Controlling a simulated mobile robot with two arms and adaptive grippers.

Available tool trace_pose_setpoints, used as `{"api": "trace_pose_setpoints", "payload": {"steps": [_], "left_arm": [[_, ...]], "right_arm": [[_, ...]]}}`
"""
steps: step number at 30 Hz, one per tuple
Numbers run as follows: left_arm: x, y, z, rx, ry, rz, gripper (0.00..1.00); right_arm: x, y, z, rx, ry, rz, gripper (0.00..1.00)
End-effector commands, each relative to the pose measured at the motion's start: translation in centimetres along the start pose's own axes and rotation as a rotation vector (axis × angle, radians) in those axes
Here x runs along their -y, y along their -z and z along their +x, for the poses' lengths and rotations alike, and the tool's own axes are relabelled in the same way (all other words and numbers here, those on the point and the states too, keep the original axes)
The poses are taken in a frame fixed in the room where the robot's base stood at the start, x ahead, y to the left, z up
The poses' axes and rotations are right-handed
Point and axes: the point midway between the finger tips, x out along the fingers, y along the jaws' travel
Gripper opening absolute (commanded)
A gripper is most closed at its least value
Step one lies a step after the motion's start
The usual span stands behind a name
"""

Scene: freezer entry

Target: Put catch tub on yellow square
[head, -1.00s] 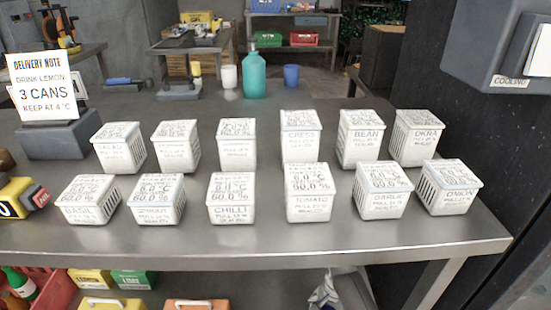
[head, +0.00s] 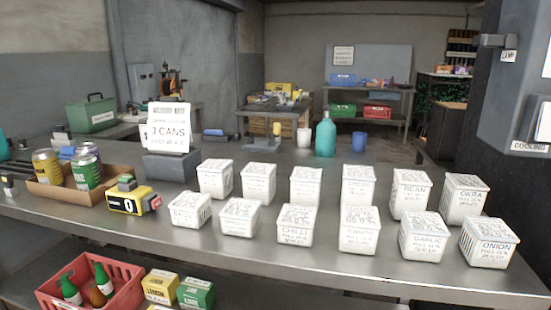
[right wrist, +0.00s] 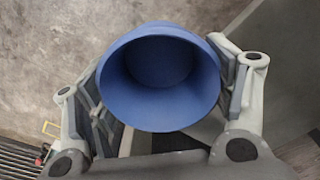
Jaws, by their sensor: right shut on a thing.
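The blue round tub (right wrist: 128,100), which I take to be the catch tub, is in my right gripper (right wrist: 170,85). The right wrist view looks into its open mouth. The grey fingers are closed on its two sides, and its inside looks empty. Neither of my grippers shows in the head view, and my left gripper is in no view.
A long metal table (head: 200,255) carries two rows of white labelled boxes, a delivery note sign (head: 170,128), a cardboard tray (head: 60,192) of cans and a yellow counter (head: 130,200). A red crate (head: 125,280) sits below. Bare concrete floor (right wrist: 40,50) shows beside the held tub.

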Motion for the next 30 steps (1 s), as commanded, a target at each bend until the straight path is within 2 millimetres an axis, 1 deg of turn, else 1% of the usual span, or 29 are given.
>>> {"api": "trace_pose_setpoints", "payload": {"steps": [8,14,19,22,24,26,30], "left_arm": [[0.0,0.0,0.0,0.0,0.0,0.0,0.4],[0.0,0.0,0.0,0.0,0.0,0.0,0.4],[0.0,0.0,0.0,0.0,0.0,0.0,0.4],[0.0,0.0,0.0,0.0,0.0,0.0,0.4],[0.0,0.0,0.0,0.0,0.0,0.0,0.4],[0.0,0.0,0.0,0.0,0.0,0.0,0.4],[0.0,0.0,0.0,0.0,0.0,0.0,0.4]], "right_arm": [[0.1,-0.7,-2.7,-0.002,0.001,-0.058,0.59],[0.1,-1.4,-5.4,-0.002,0.002,-0.118,0.59],[0.2,-2.3,-8.9,-0.004,0.004,-0.195,0.59],[0.3,-3.0,-12.0,-0.007,0.005,-0.261,0.59],[0.3,-3.7,-14.6,-0.008,0.005,-0.319,0.59],[0.4,-3.2,-15.1,-0.02,0.004,-0.334,0.59],[0.5,-3.6,-16.4,-0.021,0.007,-0.364,0.59]]}}
